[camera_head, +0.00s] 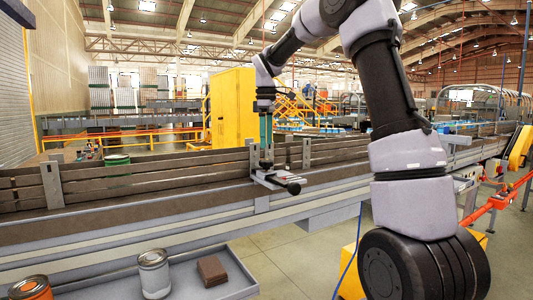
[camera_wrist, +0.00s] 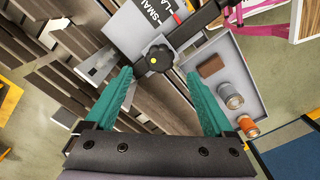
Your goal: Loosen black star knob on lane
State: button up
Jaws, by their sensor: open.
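The black star knob (camera_wrist: 157,58) has a yellow dot and sits on a grey plate (camera_wrist: 128,34) with partly visible lettering. A black bar runs from beside it to the upper right. My gripper (camera_wrist: 160,74) is open, its two teal fingers apart. The knob appears between and just beyond the fingertips in the wrist view; I see no contact. In the head view my gripper (camera_head: 266,148) points down over the bracket (camera_head: 274,180) on the conveyor lane. The knob is small and hard to make out there.
The lane (camera_head: 130,192) has raised side rails. A green can (camera_head: 117,166) stands at the lane's left. A yellow cabinet (camera_head: 232,108) stands behind.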

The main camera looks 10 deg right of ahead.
aim_at(267, 160)
jog(key=shift+r, duration=2)
jog(key=s+d+r+m+t, duration=0.2)
jog(key=s+m, duration=0.2)
jog(key=s, duration=0.4)
jog(key=s+d+r+m+t, duration=0.15)
jog(key=s+m, duration=0.25)
jog(key=s, duration=0.4)
jog(key=s+d+f+m+t+y, duration=0.2)
jog(key=s+f+m, duration=0.3)
jog(key=s, duration=0.8)
jog(key=m+t, duration=0.1)
jog(key=m, duration=0.2)
jog(key=shift+s+d+f+m+t, duration=0.15)
jog(key=shift+s+m+t, duration=0.1)
jog(key=shift+m+t, duration=0.15)
